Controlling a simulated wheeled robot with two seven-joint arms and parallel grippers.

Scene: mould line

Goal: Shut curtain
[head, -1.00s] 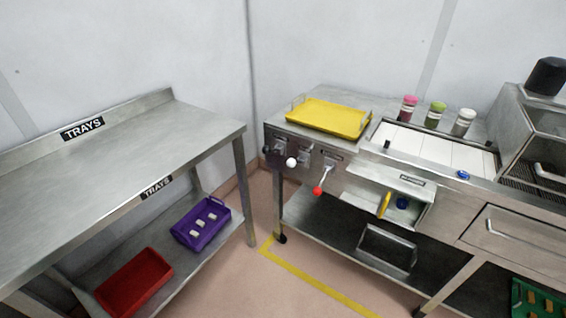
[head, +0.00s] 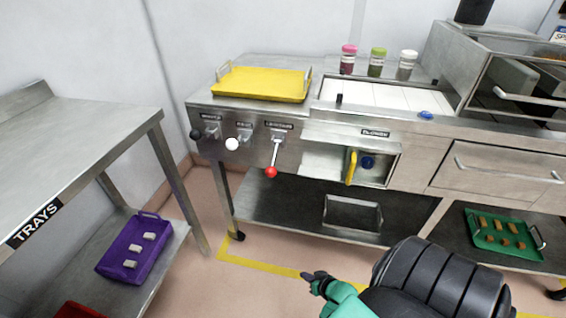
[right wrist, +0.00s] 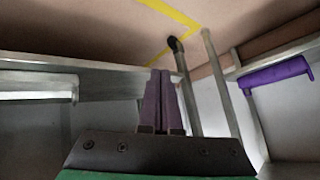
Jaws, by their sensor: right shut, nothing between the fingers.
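No cloth or strip curtain shows. The steel machine has a row of levers on its left front: one with a black knob (head: 196,134), one with a white knob (head: 232,144) and one with a red knob (head: 271,172). The red lever hangs down; the small labels above the levers are too blurred to read for sure. My right gripper (head: 311,276) is in front of the machine, low and right of the red knob, apart from it. In the right wrist view its fingers (right wrist: 160,73) are together and empty. My left gripper is out of view.
A yellow tray (head: 262,83) lies on the machine top. A labelled opening holds a yellow plate (head: 350,166) and a blue knob (head: 367,162). A green tray (head: 498,243) lies on the lower shelf. The tray table (head: 90,135) stands left, with a purple tray (head: 140,247) below.

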